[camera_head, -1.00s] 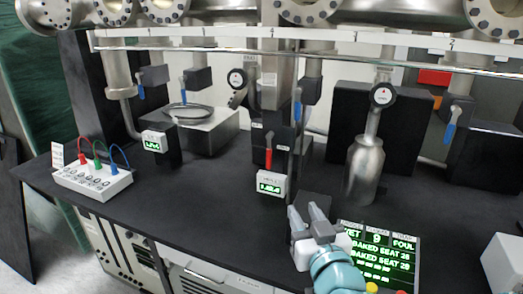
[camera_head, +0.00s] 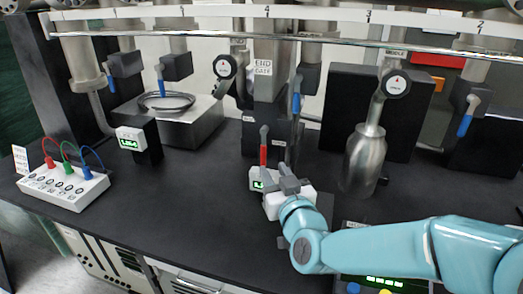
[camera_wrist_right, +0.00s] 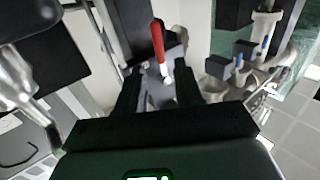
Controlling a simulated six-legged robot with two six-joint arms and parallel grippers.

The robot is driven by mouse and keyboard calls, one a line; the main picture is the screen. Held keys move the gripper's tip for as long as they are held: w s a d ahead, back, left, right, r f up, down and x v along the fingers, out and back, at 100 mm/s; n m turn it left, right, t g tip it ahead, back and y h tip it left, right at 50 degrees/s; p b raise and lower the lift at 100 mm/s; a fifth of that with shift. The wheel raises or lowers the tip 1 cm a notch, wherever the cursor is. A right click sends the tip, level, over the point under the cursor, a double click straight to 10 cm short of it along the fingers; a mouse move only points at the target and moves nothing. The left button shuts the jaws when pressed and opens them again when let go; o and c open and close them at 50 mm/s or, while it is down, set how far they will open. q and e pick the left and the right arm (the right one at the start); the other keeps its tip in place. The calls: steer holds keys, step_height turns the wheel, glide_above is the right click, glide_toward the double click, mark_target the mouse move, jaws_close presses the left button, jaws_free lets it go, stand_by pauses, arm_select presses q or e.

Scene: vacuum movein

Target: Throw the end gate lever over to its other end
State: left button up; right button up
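The end gate lever (camera_head: 263,154) has a red handle. It hangs down from a grey upper part on the dark block under the "END GATE" label (camera_head: 262,68). In the right wrist view the red lever (camera_wrist_right: 157,40) stands just beyond the fingers, in line with the gap between them. My right gripper (camera_head: 288,180) is just below and to the right of the lever in the head view. Its dark fingers are spread in the wrist view (camera_wrist_right: 158,84), with nothing clearly gripped. My left gripper is not in view.
A steel bottle (camera_head: 364,160) stands to the right. Blue-handled levers (camera_head: 296,97) hang along the pipes. A white box with coloured cables (camera_head: 62,187) sits at left. The counter between is clear.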

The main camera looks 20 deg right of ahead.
mark_target(264, 155)
steer(key=w+p, duration=0.1)
steer(key=w, duration=0.7)
steer(key=shift+w+d+r, duration=0.1)
steer(key=shift+w, duration=0.35)
jaws_close()
